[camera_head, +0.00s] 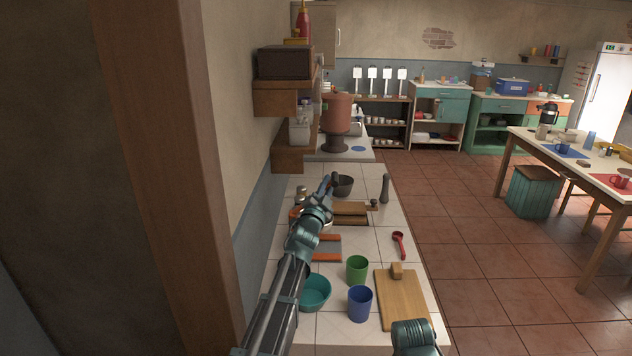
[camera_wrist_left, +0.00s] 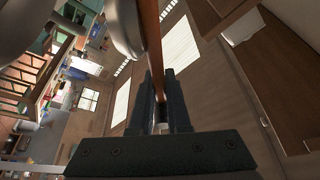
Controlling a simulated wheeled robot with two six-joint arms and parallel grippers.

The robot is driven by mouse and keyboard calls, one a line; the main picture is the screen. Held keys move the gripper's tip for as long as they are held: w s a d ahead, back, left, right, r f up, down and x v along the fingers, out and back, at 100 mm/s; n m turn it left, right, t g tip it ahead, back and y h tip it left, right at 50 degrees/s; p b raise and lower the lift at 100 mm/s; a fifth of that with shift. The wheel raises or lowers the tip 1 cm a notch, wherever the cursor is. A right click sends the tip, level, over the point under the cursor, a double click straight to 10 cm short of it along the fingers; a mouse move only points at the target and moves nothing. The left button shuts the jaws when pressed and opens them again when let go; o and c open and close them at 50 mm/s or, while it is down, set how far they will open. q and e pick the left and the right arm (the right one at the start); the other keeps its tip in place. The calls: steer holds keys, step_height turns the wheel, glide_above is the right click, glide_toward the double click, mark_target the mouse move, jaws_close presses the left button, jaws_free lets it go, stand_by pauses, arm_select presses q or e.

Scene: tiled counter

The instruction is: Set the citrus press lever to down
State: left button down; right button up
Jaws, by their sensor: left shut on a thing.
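My left gripper (camera_head: 331,184) reaches over the counter from the left, above the area in front of the dark bowl. In the left wrist view its fingers (camera_wrist_left: 160,92) are shut on a narrow orange-brown bar (camera_wrist_left: 152,45), which looks like the citrus press lever. A smooth grey rounded part (camera_wrist_left: 126,28) shows beside the bar. The press body is not clearly seen in the head view; my left arm covers much of that spot. The lever's angle cannot be told. Only a teal link of my right arm shows at the bottom; its gripper is out of view.
On the tiled counter are a dark bowl (camera_head: 343,187), a grey pepper mill (camera_head: 385,189), a red spoon (camera_head: 399,243), a green cup (camera_head: 357,269), a blue cup (camera_head: 360,304), a teal bowl (camera_head: 315,292) and a cutting board (camera_head: 403,302). A wall shelf (camera_head: 275,98) overhangs the back left.

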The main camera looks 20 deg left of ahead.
arm_select(q)
steer(key=d+f+m+g+h+b, duration=0.1)
steer(key=d+f+m+b, duration=0.1)
steer(key=f, duration=0.3)
steer(key=w+d+f+m+g+b, duration=0.1)
steer(key=d+f+m+b, duration=0.1)
steer(key=f+m+b, duration=0.2)
steer(key=shift+d+f+m+h+b, duration=0.4)
steer(key=shift+f+b, duration=0.05)
steer(key=shift+f, duration=0.4)
steer(key=c, duration=1.2)
jaws_free()
steer(key=o, duration=0.4)
steer(key=shift+d+f, duration=0.1)
steer(key=shift+c, duration=0.2)
steer(key=shift+a, duration=0.2)
